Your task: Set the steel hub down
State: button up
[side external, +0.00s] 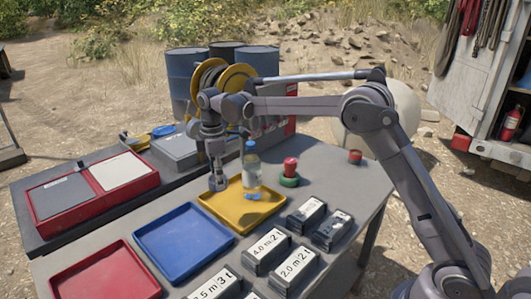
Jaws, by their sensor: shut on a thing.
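My gripper (217,168) points down over the left corner of the yellow tray (262,211). It is shut on a small grey metal part, the steel hub (219,184), which shows just below the fingertips. The hub is at the tray's left edge in the picture. I cannot tell whether it touches the tray or hangs just above it. The fingers hide part of the hub.
A clear bottle with a blue cap (251,170) stands at the yellow tray, close right of my gripper. A red and green button (290,172) is farther right. A blue tray (184,243) and a red tray (105,275) lie front left. Several labelled dark blocks (266,251) stand in front.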

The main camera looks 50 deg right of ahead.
notch_tip(320, 180, up, 15)
jog(key=s+d+r+m, duration=0.1)
jog(key=s+d+m, duration=0.15)
jog(key=d, duration=1.05)
jog(key=s+d+m, duration=0.2)
jog(key=s+d, duration=0.2)
jog(key=d, duration=1)
jog(key=s+d+m, duration=0.4)
jog(key=s+d, duration=1.3)
jog(key=d, duration=0.3)
notch_tip(320, 180, down, 18)
jog(key=w+a+f, duration=0.1)
jog(key=w+f, duration=0.1)
jog(key=w, duration=0.1)
jog(key=w+a+f, duration=0.1)
jog(key=w+f, duration=0.1)
jog(key=w, duration=0.2)
jog(key=w+a+f, duration=0.2)
jog(key=w+f, duration=0.1)
jog(key=w, duration=0.1)
jog(key=shift+f, duration=0.1)
jog(key=shift+a+f, duration=0.1)
jog(key=shift+f, duration=1.9)
jog(key=shift+f, duration=0.1)
